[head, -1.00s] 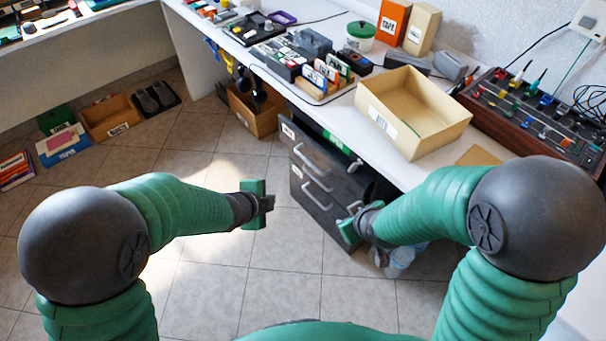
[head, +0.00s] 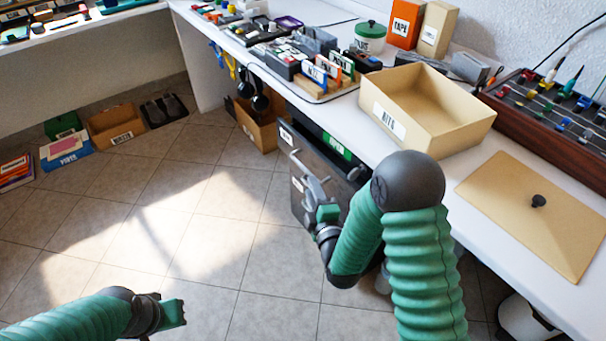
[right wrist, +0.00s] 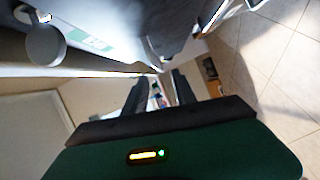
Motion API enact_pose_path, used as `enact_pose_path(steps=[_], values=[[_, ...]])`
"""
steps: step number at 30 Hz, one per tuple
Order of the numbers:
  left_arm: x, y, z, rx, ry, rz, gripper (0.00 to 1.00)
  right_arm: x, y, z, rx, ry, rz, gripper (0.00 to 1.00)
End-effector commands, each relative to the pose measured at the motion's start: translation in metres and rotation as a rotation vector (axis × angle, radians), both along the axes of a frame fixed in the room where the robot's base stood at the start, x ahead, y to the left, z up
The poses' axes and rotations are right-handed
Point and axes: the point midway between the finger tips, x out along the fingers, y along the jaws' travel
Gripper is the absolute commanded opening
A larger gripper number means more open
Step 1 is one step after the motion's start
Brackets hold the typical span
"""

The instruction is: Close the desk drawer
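The dark grey drawer cabinet (head: 298,208) stands under the white desk. Its top drawer (head: 300,143) appears pulled out, with a light label on the front and a green label (head: 337,146) behind it. A metal handle (head: 304,168) sits on the front. My right gripper (head: 324,198) is close in front of the cabinet, near the handles; contact cannot be told. In the right wrist view its two dark fingers (right wrist: 160,92) are apart with nothing seen between them. My right arm hides the cabinet's lower right part. My left gripper (head: 180,313) is low over the floor, away from the cabinet.
On the desk are an open cardboard box (head: 425,110), its flat lid (head: 535,212) with a dark knob, and a tool rack (head: 560,115). A cardboard bin (head: 258,125) stands left of the cabinet. The tiled floor (head: 190,215) left of the cabinet is clear.

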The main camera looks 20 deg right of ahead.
Motion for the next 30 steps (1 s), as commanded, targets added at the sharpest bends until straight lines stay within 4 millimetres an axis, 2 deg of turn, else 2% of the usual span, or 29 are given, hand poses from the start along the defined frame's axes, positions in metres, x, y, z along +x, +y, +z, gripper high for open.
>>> enact_pose_path(steps=[1, 6, 12, 22, 30], values=[[0.000, 0.000, -0.008, 0.000, 0.000, -0.001, 0.00, 0.013, -0.002, -0.003, 0.001, -0.006, -0.003, 0.33], [0.001, 0.000, -0.023, 0.000, 0.000, -0.002, 0.00, 0.056, -0.003, -0.008, 0.001, -0.005, -0.002, 0.33], [0.001, 0.000, -0.033, 0.000, 0.000, -0.002, 0.00, 0.087, -0.004, -0.008, 0.001, -0.001, -0.001, 0.33], [0.001, 0.000, -0.032, 0.001, 0.000, -0.003, 0.00, 0.093, -0.003, -0.007, 0.001, 0.001, 0.000, 0.33], [0.001, 0.000, -0.032, 0.001, 0.000, -0.003, 0.00, 0.093, -0.004, -0.007, 0.001, 0.001, 0.000, 0.00]])
